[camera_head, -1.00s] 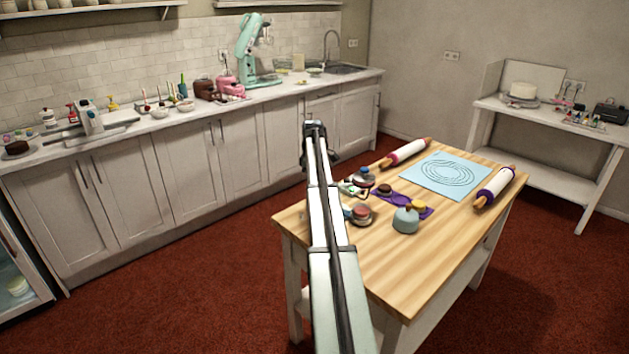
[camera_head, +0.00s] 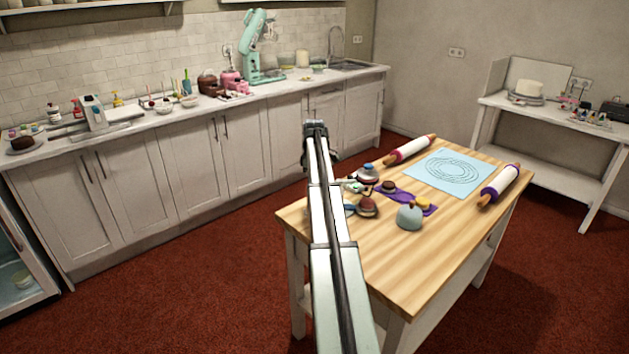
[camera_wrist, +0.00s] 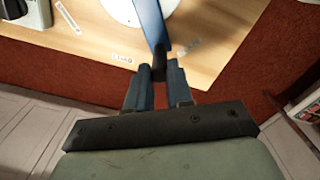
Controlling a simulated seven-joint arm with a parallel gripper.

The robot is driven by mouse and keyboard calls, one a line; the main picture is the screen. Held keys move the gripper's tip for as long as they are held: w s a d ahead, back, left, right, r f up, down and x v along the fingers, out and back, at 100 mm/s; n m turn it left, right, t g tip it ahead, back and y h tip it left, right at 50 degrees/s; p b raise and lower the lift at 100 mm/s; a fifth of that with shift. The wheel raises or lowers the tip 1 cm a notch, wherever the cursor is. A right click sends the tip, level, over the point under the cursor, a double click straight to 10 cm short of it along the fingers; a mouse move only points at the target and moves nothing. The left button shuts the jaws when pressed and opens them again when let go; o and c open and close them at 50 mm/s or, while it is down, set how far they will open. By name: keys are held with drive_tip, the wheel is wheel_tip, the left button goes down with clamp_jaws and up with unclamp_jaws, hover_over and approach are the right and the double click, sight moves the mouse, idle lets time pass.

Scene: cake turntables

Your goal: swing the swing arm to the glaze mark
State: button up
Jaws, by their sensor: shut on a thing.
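In the wrist view, my gripper (camera_wrist: 160,72) is shut on the dark end of the blue swing arm (camera_wrist: 151,22). The bar runs up and slightly left from the fingers, past a white round plate (camera_wrist: 121,9). Two small white labels lie on the wooden table, one left (camera_wrist: 122,58) and one right (camera_wrist: 188,47) of the bar. Their print is too small to read, so I cannot tell which is the glaze mark. In the head view a small turntable with a reddish-brown top (camera_head: 367,207) stands beside my arm, which hides my gripper. Part of a blue bar (camera_head: 350,209) shows there.
The wooden table (camera_head: 400,270) also holds a grey-blue dome (camera_head: 409,216), a purple mat (camera_head: 388,196), a second small stand (camera_head: 367,173), a light blue mat (camera_head: 455,168) and two rolling pins (camera_head: 411,150) (camera_head: 500,184). Its front part is bare.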

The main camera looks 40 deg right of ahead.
drive_tip(key=shift+s, duration=0.15)
drive_tip(key=shift+s+a, duration=0.9)
drive_tip(key=shift+s, duration=0.05)
drive_tip(key=shift+s+a, duration=0.2)
drive_tip(key=shift+s, duration=0.05)
drive_tip(key=o, duration=0.8)
